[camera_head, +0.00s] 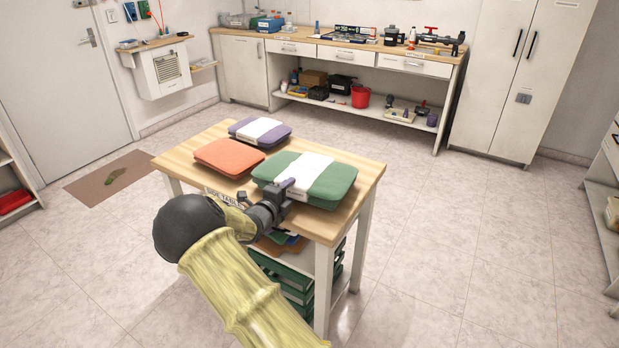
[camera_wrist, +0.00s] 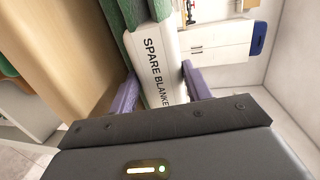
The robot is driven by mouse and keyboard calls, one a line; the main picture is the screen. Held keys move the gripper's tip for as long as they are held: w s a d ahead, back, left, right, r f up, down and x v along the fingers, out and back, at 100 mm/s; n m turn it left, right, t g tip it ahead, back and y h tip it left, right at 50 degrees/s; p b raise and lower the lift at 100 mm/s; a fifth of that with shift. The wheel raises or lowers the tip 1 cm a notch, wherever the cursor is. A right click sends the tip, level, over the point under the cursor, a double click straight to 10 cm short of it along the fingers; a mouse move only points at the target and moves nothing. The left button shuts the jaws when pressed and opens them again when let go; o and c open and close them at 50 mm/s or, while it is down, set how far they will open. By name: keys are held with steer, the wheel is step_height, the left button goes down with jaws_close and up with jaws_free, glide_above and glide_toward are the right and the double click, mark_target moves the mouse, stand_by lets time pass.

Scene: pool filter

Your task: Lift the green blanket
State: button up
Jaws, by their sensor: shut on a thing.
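The green blanket (camera_head: 328,186) is folded flat, with a white band around its middle, at the right front of the wooden-topped side table (camera_head: 207,133). In the wrist view, the band (camera_wrist: 158,60) reads "SPARE BLANKE", with the rest hidden. My gripper (camera_head: 286,186) is at the blanket's near edge, its purple fingers on either side of the white band. It is shut on the blanket; the gripper also shows in the wrist view (camera_wrist: 160,88). The blanket looks level, and I cannot tell whether it touches the tabletop.
An orange folded blanket (camera_head: 228,156) lies left of the green one. A purple blanket with a white band (camera_head: 245,131) lies behind. Green crates (camera_head: 290,283) stand under the table. A workbench (camera_head: 330,50) runs along the back wall. The floor right of the table is clear.

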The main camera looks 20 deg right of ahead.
jaws_close()
step_height(320, 180, up, 4)
steer(key=shift+r+p, duration=0.15)
steer(key=shift+p, duration=0.75)
stand_by(0.3)
steer(key=s+a+r+p, duration=0.2)
steer(key=s+a+r, duration=0.2)
steer(key=shift+a, duration=0.15)
stand_by(0.6)
